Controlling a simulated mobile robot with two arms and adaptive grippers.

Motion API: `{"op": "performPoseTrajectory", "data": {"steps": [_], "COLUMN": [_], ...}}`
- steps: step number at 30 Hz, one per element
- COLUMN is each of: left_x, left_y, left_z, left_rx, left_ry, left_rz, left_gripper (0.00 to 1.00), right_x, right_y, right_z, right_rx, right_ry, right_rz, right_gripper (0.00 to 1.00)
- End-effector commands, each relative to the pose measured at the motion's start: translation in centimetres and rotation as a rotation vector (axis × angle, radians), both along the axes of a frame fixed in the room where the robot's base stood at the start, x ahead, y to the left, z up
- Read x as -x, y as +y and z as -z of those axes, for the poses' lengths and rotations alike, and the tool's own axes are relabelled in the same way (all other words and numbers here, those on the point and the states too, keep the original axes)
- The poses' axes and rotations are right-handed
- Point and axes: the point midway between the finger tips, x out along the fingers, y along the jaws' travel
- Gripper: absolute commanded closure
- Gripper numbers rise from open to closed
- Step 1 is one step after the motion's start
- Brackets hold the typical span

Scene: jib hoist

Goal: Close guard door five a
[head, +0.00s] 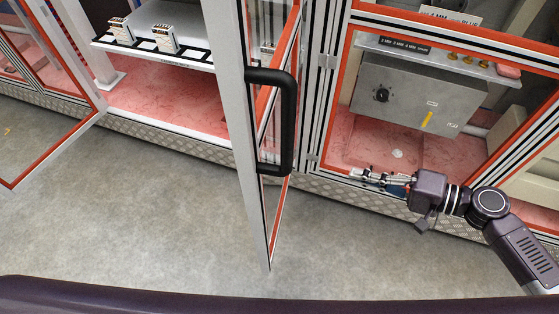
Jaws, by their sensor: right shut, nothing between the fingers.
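A guard door (229,110) with a pale metal frame and red inner edging stands open in the middle of the head view, swung out toward me. Its black bar handle (289,122) is on the near upright. I cannot read a label that names this door. My right gripper (358,174) is to the right of the door, low in front of the neighbouring bay. It points left, is shut and empty, and is apart from the handle. My left gripper is not in view.
Another red-edged door (52,150) stands open at the far left. Behind the middle door is a bay with a white shelf (165,50). The right bay holds a grey box (412,95). The grey floor (150,220) between the doors is clear.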

Motion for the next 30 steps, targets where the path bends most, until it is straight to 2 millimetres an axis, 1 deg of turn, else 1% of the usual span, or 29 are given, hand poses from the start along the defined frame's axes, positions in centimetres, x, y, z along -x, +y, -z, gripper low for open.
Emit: {"op": "performPoseTrajectory", "data": {"steps": [1, 3, 6, 9, 12, 17, 23, 30], "left_x": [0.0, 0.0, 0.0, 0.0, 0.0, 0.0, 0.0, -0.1], "left_y": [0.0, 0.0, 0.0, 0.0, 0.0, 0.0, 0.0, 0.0], "left_z": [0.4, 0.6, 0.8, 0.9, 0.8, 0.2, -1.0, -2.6], "left_rx": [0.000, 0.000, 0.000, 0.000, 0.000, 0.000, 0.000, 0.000], "left_ry": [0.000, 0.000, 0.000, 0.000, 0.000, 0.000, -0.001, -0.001], "left_rz": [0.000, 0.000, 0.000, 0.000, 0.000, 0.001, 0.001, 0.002], "left_gripper": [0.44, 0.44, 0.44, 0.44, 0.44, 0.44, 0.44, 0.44], "right_x": [1.2, 3.0, 5.2, 6.6, 7.1, 6.9, 6.3, 5.6], "right_y": [1.4, 3.0, 4.6, 5.3, 5.8, 6.9, 9.7, 13.4], "right_z": [-2.9, -6.6, -10.4, -12.6, -13.6, -13.9, -14.0, -14.1], "right_rx": [-0.055, -0.135, -0.218, -0.266, -0.285, -0.289, -0.289, -0.288], "right_ry": [-0.008, -0.008, -0.002, 0.003, 0.007, 0.006, 0.005, 0.006], "right_rz": [-0.059, -0.131, -0.212, -0.258, -0.277, -0.277, -0.277, -0.275], "right_gripper": [1.00, 1.00, 1.00, 1.00, 1.00, 1.00, 1.00, 1.00]}}
